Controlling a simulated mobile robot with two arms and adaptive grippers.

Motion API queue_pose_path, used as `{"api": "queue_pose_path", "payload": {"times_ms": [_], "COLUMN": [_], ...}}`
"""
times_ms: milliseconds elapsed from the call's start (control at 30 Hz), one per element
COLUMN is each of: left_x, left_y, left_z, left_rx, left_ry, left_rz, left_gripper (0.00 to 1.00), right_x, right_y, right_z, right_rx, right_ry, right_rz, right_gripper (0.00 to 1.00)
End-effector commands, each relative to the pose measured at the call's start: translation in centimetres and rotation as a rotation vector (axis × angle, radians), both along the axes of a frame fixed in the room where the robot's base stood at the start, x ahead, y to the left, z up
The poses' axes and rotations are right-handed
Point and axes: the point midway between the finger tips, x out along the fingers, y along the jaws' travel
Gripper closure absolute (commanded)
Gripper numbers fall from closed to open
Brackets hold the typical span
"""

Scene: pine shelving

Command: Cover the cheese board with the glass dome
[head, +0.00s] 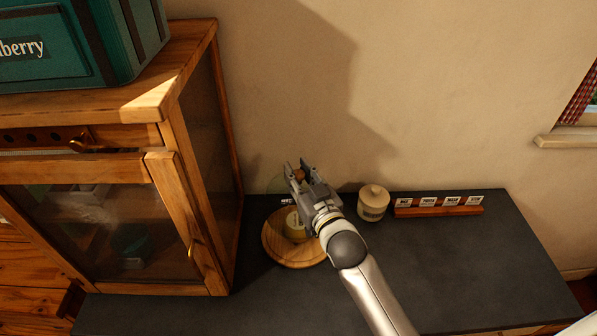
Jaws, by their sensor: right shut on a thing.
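The round wooden cheese board (275,252) lies on the dark counter, with a pale yellow piece of cheese (295,226) on it. My right gripper (297,173) is over the back part of the board and is shut on the small brown knob of the glass dome (274,185). The dome is clear and shows only as a faint greenish outline behind and left of the gripper. Its lower rim is hard to make out, so I cannot tell how high it is above the board. My right gripper and wrist hide part of the board and dome. My left gripper is not in view.
A wooden cabinet (172,190) with glass doors stands close left of the board, with a teal box (75,45) on top. A lidded cream jar (373,203) and a wooden rack with labels (438,211) stand right of the gripper. The counter (470,265) at front right is clear.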

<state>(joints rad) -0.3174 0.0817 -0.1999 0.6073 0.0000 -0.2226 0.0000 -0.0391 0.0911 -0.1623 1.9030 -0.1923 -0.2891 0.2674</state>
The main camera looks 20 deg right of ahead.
Motion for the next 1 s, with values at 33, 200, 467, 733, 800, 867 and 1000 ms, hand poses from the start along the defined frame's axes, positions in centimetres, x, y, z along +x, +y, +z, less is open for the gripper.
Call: {"api": "queue_pose_path", "payload": {"times_ms": [33,200,467,733,800,867,1000], "left_x": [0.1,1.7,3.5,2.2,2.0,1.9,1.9], "left_y": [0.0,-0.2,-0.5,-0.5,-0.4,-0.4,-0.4], "left_z": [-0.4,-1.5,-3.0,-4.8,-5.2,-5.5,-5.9], "left_rx": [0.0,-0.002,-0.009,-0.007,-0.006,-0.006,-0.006], "left_ry": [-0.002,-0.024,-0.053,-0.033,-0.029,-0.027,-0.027], "left_rz": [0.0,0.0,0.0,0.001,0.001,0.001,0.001], "left_gripper": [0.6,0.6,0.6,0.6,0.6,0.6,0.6], "right_x": [0.0,0.0,0.0,0.0,0.0,0.0,0.0], "right_y": [0.0,0.0,0.0,0.0,0.0,0.0,0.0], "right_z": [-0.3,-2.0,-4.4,-6.9,-7.5,-7.9,-8.6], "right_rx": [0.001,0.001,0.002,0.002,0.002,0.002,0.002], "right_ry": [-0.004,-0.004,-0.005,-0.006,-0.006,-0.005,-0.005], "right_rz": [0.0,0.0,0.001,0.001,0.001,0.0,0.0], "right_gripper": [1.0,1.0,1.0,1.0,1.0,1.0,1.0]}}
